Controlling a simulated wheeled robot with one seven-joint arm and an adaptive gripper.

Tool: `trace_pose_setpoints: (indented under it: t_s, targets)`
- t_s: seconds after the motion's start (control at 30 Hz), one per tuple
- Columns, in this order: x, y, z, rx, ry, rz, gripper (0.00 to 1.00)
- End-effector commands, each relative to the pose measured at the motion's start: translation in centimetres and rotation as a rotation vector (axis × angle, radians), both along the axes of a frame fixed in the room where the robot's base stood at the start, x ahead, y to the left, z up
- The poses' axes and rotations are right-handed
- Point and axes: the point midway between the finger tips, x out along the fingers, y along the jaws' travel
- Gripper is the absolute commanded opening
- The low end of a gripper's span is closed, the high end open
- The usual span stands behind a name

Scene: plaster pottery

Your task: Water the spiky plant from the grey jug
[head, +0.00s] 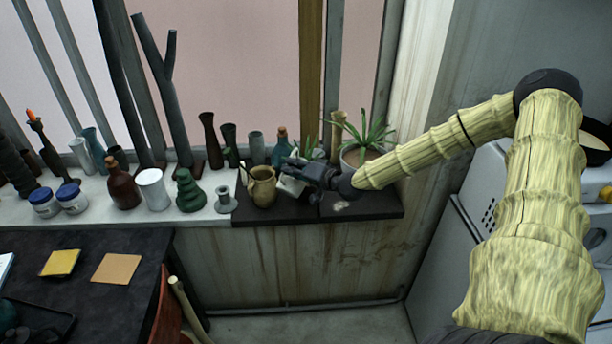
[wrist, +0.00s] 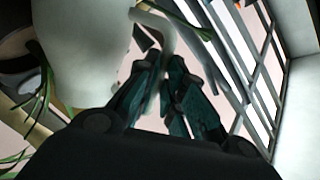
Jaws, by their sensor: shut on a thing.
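The grey jug (head: 291,187) is pale and partly hidden by my gripper (head: 300,170) in the head view. In the wrist view, its smooth body (wrist: 88,50) fills the upper left and its curved handle runs between the fingers of my gripper (wrist: 165,68). My gripper is shut on the handle. The jug's mouth and contents are not visible. The spiky plant (head: 366,134), with long green leaves in a round pale pot (head: 352,158), stands to the right behind my wrist. Some green leaves (wrist: 38,105) show at the left of the wrist view.
A tan pitcher (head: 263,187) stands on the dark sill slab (head: 262,216), just left of the jug. A smaller leafy plant (head: 307,144) and a teal bottle (head: 281,148) are behind. Vases and jars crowd the white sill leftward. The slab's front right is bare.

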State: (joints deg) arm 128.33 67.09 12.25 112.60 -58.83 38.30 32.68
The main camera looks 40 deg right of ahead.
Motion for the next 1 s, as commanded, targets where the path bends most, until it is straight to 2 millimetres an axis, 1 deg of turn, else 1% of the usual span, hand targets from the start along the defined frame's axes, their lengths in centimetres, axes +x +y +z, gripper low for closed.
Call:
trace_pose_setpoints:
  t_s: [0.03,0.67,1.0]
  targets:
    - [0.1,-0.1,0.2,0.006,0.000,0.000,0.00]
    - [0.4,-0.9,0.4,0.089,0.035,0.000,0.00]
    - [0.6,-1.6,1.0,0.144,0.058,-0.001,0.00]
